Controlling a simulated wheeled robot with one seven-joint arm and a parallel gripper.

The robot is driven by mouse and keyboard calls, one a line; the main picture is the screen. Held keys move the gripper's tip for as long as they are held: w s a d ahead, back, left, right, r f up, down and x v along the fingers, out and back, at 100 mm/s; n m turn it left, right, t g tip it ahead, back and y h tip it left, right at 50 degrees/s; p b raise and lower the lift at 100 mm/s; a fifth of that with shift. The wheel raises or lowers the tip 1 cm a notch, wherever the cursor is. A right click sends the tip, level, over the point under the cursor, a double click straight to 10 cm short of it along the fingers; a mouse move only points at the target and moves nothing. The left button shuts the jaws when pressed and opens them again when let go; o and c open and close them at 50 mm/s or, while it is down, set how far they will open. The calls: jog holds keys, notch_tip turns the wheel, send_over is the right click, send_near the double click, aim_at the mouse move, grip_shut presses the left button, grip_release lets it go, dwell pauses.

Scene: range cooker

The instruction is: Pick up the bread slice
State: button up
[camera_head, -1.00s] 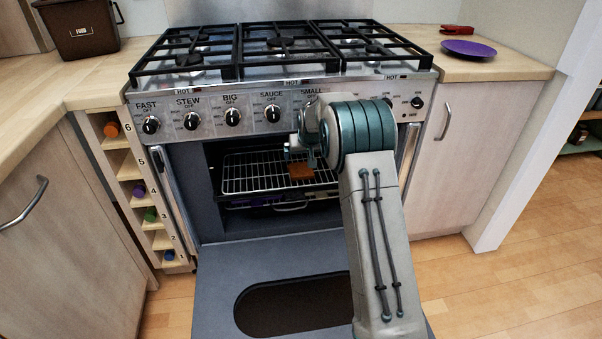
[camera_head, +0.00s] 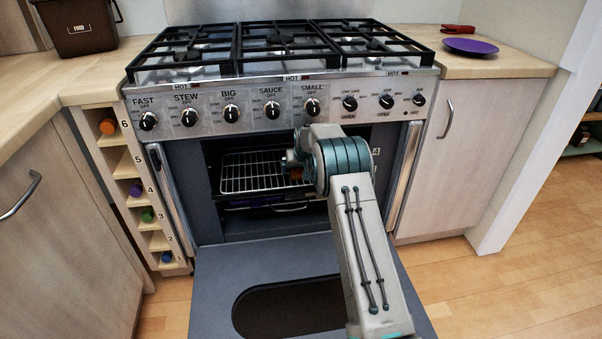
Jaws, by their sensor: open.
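The bread slice (camera_head: 297,174) is a brown piece on the wire rack (camera_head: 250,172) inside the open oven. Only a small part of it shows, just left of my arm; the rest is hidden. My gripper (camera_head: 290,161) reaches into the oven, close to the slice. Its fingers are mostly hidden behind my wrist. It is open, and I cannot tell whether it touches the slice.
The oven door (camera_head: 220,290) is folded down in front. The hob (camera_head: 280,50) with black grates and the row of knobs are above the opening. A purple plate (camera_head: 471,46) and a red object (camera_head: 458,29) lie on the right counter. A bottle rack (camera_head: 135,190) stands left.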

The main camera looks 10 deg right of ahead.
jog(key=c, duration=0.7)
jog(key=shift+r, duration=0.15)
